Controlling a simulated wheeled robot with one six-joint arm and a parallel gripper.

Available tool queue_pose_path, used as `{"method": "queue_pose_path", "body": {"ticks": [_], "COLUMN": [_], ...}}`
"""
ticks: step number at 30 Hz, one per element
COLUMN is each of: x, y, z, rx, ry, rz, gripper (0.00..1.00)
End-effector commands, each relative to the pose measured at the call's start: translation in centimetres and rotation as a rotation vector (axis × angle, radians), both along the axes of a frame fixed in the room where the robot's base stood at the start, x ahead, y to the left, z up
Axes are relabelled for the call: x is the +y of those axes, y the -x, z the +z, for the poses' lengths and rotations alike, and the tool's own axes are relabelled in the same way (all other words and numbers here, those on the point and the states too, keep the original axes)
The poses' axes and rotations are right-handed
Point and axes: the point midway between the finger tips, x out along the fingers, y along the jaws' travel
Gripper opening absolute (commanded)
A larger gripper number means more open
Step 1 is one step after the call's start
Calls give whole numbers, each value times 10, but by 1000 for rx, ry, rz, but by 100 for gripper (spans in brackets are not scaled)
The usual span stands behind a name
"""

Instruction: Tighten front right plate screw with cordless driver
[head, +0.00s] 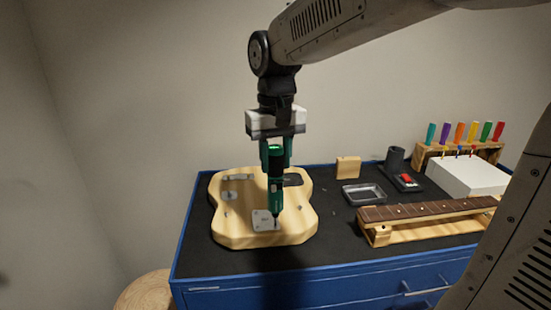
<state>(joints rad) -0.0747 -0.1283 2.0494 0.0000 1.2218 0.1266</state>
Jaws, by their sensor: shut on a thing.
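My gripper (275,150) is shut on the cordless driver (275,185), a green and black tool held upright with its tip down. The driver's tip is over the right part of the small metal plate (263,224) at the front of the wooden guitar body (235,205). I cannot tell whether the tip touches a screw. The plate's screws are too small to tell apart clearly, and the driver partly covers the plate's right side.
The body lies on a dark mat (335,240) on a blue cabinet. To the right are a metal tray (363,194), a guitar neck (430,213) on a wooden support, a white box (468,176) and a rack of coloured screwdrivers (462,150). A round wooden stool (145,292) stands at the lower left.

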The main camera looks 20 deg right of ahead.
Motion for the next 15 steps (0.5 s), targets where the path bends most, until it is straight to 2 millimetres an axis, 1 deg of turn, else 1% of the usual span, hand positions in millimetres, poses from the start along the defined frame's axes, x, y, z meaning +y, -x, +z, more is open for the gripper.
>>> {"method": "queue_pose_path", "body": {"ticks": [3, 11, 15], "x": [0, 0, 0], "y": [0, 0, -1], "z": [6, 8, 21], "rx": [-2, -3, -5], "ry": [0, 0, -1], "rz": [0, 0, 0], "gripper": [0, 0, 0]}}
